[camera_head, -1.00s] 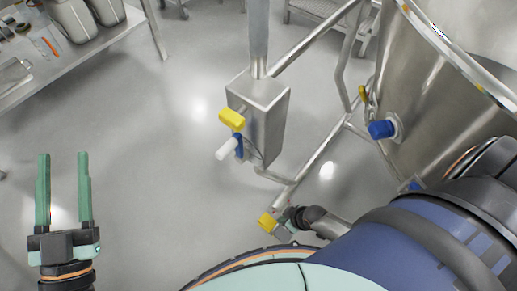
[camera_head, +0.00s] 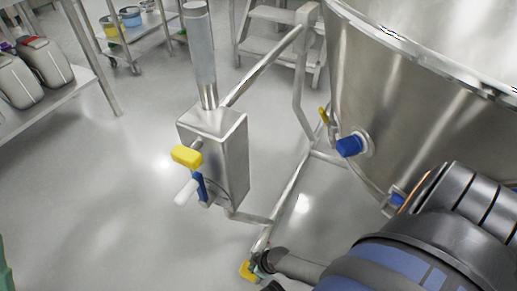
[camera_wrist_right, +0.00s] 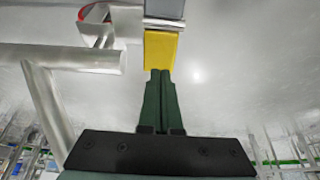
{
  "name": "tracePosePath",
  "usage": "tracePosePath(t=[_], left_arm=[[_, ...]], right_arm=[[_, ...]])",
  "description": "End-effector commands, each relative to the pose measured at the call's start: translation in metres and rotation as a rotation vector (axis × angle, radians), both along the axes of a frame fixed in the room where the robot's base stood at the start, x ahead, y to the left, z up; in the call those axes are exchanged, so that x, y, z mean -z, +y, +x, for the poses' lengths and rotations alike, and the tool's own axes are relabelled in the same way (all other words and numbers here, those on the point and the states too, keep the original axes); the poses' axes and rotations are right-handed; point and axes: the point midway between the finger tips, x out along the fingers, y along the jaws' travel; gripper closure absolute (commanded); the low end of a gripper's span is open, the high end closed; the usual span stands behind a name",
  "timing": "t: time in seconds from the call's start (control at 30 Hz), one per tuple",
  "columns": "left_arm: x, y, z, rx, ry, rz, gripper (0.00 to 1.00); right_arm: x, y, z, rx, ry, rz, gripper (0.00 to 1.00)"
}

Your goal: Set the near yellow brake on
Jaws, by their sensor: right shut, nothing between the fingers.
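The near yellow brake (camera_head: 247,270) is a small yellow pedal on the caster at the low end of the steel frame, near the bottom of the head view. In the right wrist view the yellow brake (camera_wrist_right: 160,50) stands straight ahead of my right gripper (camera_wrist_right: 161,74). Its dark green fingers are shut with nothing between them. The fingertips overlap the brake's near edge; I cannot tell whether they touch it. In the head view my right arm hides most of that gripper. Only a green sliver of my left gripper (camera_head: 4,272) shows at the left edge.
A steel post box (camera_head: 228,160) carries a yellow handle (camera_head: 186,156) and a blue-and-white lever. A large steel vessel (camera_head: 410,110) with a blue-capped port (camera_head: 349,146) fills the right. Another small yellow part (camera_head: 323,116) is beside it.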

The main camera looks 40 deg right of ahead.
Motion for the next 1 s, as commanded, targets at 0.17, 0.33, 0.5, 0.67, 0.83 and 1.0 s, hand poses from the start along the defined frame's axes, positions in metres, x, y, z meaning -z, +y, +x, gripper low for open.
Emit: tracePosePath(t=[0.17, 0.33, 0.5, 0.67, 0.83, 1.0], left_arm=[[0.024, -0.002, 0.001, 0.017, 0.018, -0.008, 0.50], [0.031, -0.003, 0.002, 0.014, 0.021, 0.000, 0.50], [0.031, -0.003, 0.002, 0.015, 0.021, 0.002, 0.50], [0.031, -0.003, 0.002, 0.015, 0.022, 0.002, 0.50], [0.030, -0.004, 0.002, 0.015, 0.022, 0.001, 0.50], [0.028, -0.003, 0.002, 0.017, 0.023, -0.002, 0.50]], right_arm=[[0.026, 0.003, 0.006, 0.001, 0.001, 0.002, 1.00], [0.033, 0.004, 0.009, 0.001, 0.001, 0.000, 1.00], [0.033, 0.004, 0.009, 0.000, 0.000, 0.000, 1.00], [0.033, 0.004, 0.009, 0.000, 0.000, 0.000, 1.00], [0.033, 0.004, 0.009, 0.001, 0.007, -0.001, 1.00], [0.034, 0.004, 0.009, 0.000, 0.043, -0.017, 1.00]])
